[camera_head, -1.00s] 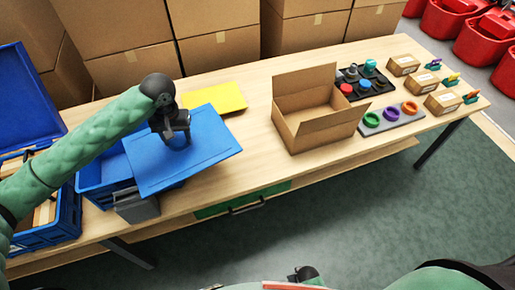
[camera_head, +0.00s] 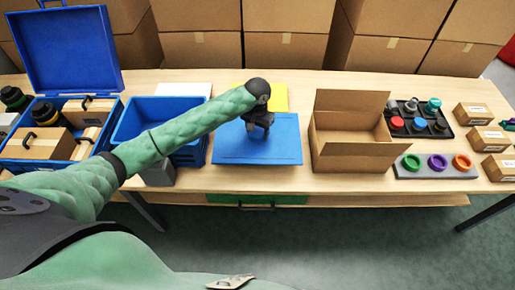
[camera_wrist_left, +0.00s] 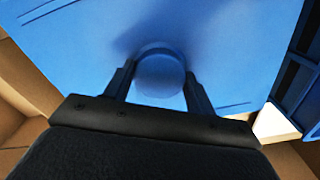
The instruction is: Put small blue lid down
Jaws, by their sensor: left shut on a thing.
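The small blue lid (camera_head: 285,150) is a flat blue panel with a round knob. My left gripper (camera_head: 260,128) is above its middle, shut on the knob. In the left wrist view, the two fingers (camera_wrist_left: 158,92) stand on either side of the round knob (camera_wrist_left: 160,65), and the lid (camera_wrist_left: 230,50) fills most of the picture. The lid is held roughly flat over the table, between the open small blue bin (camera_head: 128,122) and the cardboard box. I cannot tell whether it touches the tabletop. My right gripper is not in view.
A yellow sheet (camera_head: 277,97) lies behind the lid. The open cardboard box (camera_head: 350,152) stands close to its right. A large blue crate (camera_head: 60,151) with its lid raised is at the far left. A grey tray with coloured rings (camera_head: 435,172) is at the right.

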